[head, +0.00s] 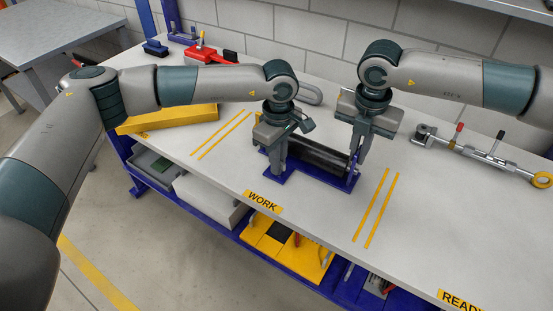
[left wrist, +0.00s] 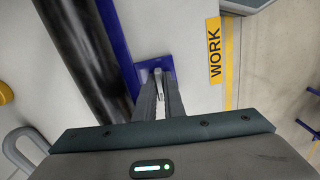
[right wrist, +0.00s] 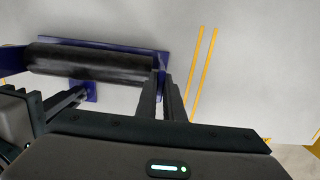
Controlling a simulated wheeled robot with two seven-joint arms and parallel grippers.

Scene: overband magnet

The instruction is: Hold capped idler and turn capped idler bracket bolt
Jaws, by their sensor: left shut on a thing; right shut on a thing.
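The capped idler is a dark roller (head: 318,157) lying in a blue bracket (head: 310,181) on the bench top; the roller also shows in the right wrist view (right wrist: 90,62). My left gripper (head: 278,172) points down at the bracket's left front foot. In the left wrist view its fingers (left wrist: 160,88) close on a small silvery bolt (left wrist: 158,73) above the blue foot plate (left wrist: 150,66). My right gripper (head: 355,160) is shut at the idler's right end, by the blue end upright (right wrist: 162,62). Its fingertips (right wrist: 160,78) partly hide what they grip.
Yellow tape lines flank the work area, with the WORK label (head: 262,201) at the front edge. A metal rod tool with a yellow ring (head: 541,180) lies right. The bench front right is clear.

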